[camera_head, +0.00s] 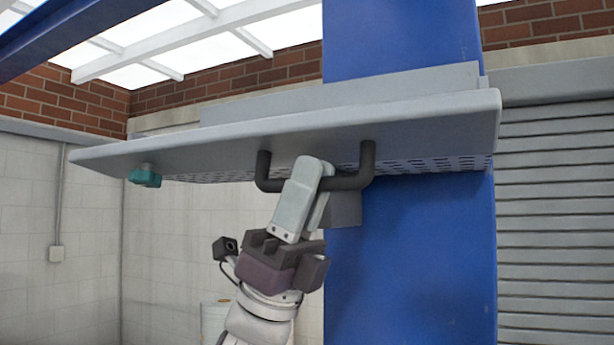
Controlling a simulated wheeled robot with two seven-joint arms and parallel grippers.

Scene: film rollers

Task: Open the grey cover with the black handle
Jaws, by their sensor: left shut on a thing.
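The grey cover (420,122) spans the upper middle of the head view and is seen from below, tilted up. Its black handle (350,182) hangs from the underside as a U-shaped bar. My left gripper (312,172) reaches up from below and is shut on the black handle near its middle. The fingers hide part of the bar. My right gripper is not in view.
A blue upright (410,265) stands behind the cover. A teal knob (145,176) sits under the cover's left end. A grey slatted shutter (555,220) is at the right. The space left of my arm looks free, with a white wall behind.

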